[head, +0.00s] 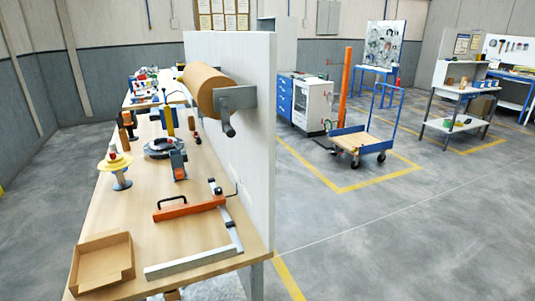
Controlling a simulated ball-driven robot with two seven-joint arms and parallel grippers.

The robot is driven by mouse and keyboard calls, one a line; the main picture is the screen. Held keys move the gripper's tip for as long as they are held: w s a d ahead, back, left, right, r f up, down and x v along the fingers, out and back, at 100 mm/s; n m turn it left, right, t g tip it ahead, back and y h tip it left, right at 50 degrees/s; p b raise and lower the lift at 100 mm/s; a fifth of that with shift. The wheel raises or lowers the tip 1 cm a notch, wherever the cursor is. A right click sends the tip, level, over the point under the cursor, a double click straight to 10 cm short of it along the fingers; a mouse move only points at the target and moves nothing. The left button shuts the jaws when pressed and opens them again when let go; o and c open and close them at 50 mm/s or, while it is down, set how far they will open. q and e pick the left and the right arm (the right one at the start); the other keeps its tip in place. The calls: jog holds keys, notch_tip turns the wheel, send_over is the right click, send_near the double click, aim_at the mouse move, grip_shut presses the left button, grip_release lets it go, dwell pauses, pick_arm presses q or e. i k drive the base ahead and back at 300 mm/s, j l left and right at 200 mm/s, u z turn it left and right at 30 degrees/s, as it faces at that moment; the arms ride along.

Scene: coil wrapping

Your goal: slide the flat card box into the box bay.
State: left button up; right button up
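Neither my left nor my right gripper is in view. A shallow, open brown cardboard box (103,262) sits at the near left corner of the wooden bench (172,227); it looks empty. I see no gripper touching it. I cannot tell whether this is the flat card box. A small brown thing (172,295) shows below the bench's front edge, mostly cut off by the picture's bottom. No box bay can be clearly made out.
A grey angled metal frame (195,262) and an orange bar with a black handle (190,207) lie right of the box. A white panel (255,150) stands along the bench's right edge, with a brown roll (205,86) mounted on it. Open floor with a trolley (361,140) lies beyond.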

aim_at(106, 259)
jog(key=j+u, duration=0.15)
jog(key=u, duration=1.2)
jog(key=i+j+z, duration=0.1)
jog(key=z, duration=0.25)
jog(key=j+z, duration=0.15)
jog(key=z, duration=0.2)
jog(key=i+j+z, duration=0.1)
jog(key=z, duration=0.25)
